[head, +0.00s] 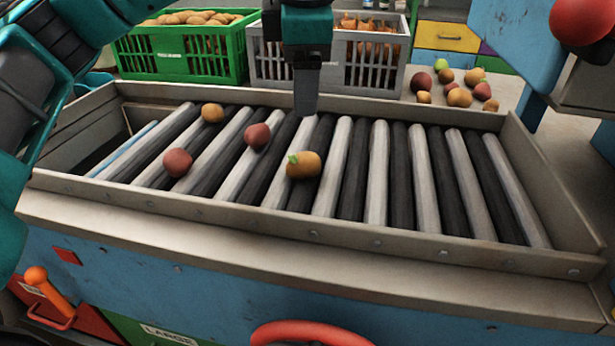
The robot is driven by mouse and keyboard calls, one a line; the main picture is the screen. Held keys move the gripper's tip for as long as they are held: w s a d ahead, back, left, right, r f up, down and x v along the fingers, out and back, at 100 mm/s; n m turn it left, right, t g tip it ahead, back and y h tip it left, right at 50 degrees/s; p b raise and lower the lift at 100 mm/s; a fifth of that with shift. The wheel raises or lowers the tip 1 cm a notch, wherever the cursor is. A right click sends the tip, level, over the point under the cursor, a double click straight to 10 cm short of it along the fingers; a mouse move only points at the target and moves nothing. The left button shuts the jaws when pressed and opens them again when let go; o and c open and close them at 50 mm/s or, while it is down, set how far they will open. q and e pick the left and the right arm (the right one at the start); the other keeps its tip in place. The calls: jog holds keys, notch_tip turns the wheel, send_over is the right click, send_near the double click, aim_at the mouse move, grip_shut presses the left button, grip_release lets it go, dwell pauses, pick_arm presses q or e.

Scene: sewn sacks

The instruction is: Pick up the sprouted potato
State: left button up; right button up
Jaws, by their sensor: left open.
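The sprouted potato (303,165) is tan-orange with a small green sprout at its upper left. It lies on the roller bed (376,170), near the middle. My left gripper (306,108) points down just above and behind the potato, apart from it. It is seen edge-on, its jaws open, and nothing shows between them. Other potatoes lie on the rollers: a red one (257,135) to the left of the sprouted one, another red one (178,162) further left, and a tan one (212,112) at the back left. My right gripper is not in view.
Raised metal walls (330,231) frame the rollers. The right half of the rollers is clear. Behind stand a green crate (188,62) of potatoes and a grey crate (376,65) of orange-brown produce. Several loose potatoes (459,97) lie at the back right.

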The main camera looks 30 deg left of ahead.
aim_at(301, 157)
pick_arm(q)
jog(key=x, duration=0.3)
jog(key=b+x, duration=0.1)
jog(key=x, duration=0.2)
jog(key=b+x, duration=0.1)
jog(key=x, duration=0.3)
jog(key=shift+s+d+f, duration=0.15)
jog(key=shift+s, duration=0.15)
jog(key=x, duration=0.1)
jog(key=b+x, duration=0.1)
jog(key=x, duration=0.3)
jog(key=shift+a, duration=0.25)
jog(key=c, duration=0.8)
